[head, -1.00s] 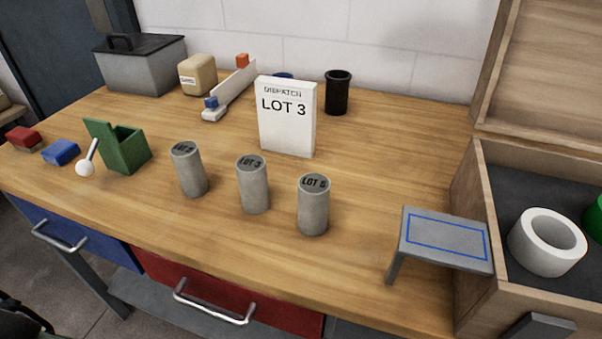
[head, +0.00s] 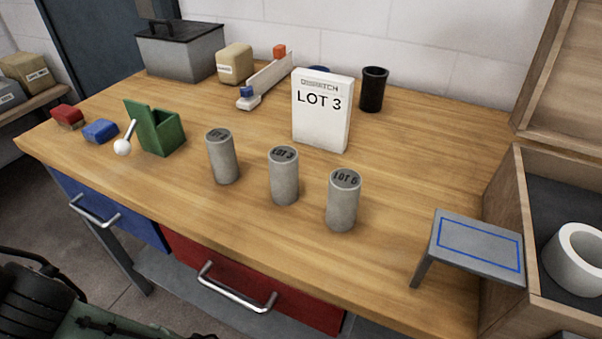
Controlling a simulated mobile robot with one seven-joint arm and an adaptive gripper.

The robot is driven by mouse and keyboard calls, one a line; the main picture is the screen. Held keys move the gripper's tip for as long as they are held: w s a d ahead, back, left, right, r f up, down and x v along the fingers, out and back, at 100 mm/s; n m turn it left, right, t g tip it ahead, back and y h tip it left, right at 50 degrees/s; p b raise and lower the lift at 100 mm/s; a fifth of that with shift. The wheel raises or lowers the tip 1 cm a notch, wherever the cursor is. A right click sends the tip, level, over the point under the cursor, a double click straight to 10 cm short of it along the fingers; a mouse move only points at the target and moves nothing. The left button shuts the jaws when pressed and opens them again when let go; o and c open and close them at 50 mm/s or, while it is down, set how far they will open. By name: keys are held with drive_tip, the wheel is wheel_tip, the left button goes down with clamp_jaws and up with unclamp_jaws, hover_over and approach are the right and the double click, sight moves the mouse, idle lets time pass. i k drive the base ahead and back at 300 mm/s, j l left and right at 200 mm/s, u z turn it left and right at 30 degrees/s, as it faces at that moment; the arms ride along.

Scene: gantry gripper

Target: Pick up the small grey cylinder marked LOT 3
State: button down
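Three small grey cylinders stand upright in a slanting row on the wooden bench. The middle one, marked LOT 3 (head: 284,180), stands apart from its neighbours. The left cylinder (head: 222,160) has a mark on top that I cannot read clearly. The right cylinder (head: 343,205) seems to be marked LOT 6. A white card (head: 321,125) reading DISPATCH LOT 3 stands behind them. My gripper is not in view.
A small grey stand (head: 478,247) with a blue outline is at the right, beside an open wooden box (head: 505,205) holding a white ring (head: 575,262). A green box (head: 160,133) is at the left. A black cup (head: 373,90) stands behind the card. Bench in front of the cylinders is clear.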

sight(283, 159)
drive_tip(key=k+j+z, duration=0.65)
drive_tip(key=z, duration=0.3)
